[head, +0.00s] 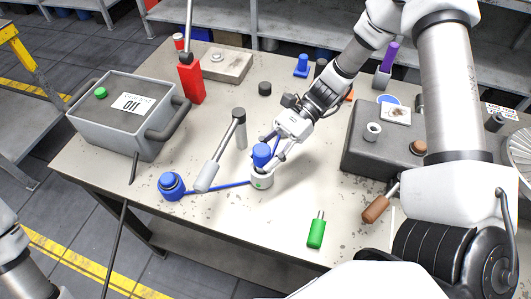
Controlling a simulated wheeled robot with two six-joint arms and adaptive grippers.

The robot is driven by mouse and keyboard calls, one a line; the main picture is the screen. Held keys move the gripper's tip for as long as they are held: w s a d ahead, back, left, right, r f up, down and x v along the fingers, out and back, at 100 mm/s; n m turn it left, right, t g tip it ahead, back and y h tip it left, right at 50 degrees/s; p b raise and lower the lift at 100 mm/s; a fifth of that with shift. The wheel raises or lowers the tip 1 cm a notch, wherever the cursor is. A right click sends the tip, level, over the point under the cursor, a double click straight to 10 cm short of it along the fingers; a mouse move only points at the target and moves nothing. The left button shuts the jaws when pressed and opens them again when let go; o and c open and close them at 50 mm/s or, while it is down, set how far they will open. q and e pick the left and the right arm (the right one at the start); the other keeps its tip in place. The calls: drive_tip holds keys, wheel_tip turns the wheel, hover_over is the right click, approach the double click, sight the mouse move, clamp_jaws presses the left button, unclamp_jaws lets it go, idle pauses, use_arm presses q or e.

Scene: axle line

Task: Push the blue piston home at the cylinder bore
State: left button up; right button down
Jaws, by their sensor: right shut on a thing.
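The blue piston (261,154) is upright near the middle of the table. My right gripper (270,153) comes down from the upper right and is shut on it. Part of the piston is hidden by the fingers. My left gripper is out of view; only a piece of my left arm shows at the lower left.
A grey-handled lever (208,175) and a blue knob with a rod (172,186) lie close left of the cylinder. A green-handled tool (317,232) lies in front. A grey box (125,112) stands left, a dark block (365,155) right. The front table strip is mostly clear.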

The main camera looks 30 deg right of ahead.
drive_tip(key=shift+f+b, duration=0.6)
drive_tip(key=shift+f, duration=0.25)
drive_tip(key=shift+f, duration=0.1)
drive_tip(key=c, duration=0.6)
unclamp_jaws()
drive_tip(key=v, duration=1.2)
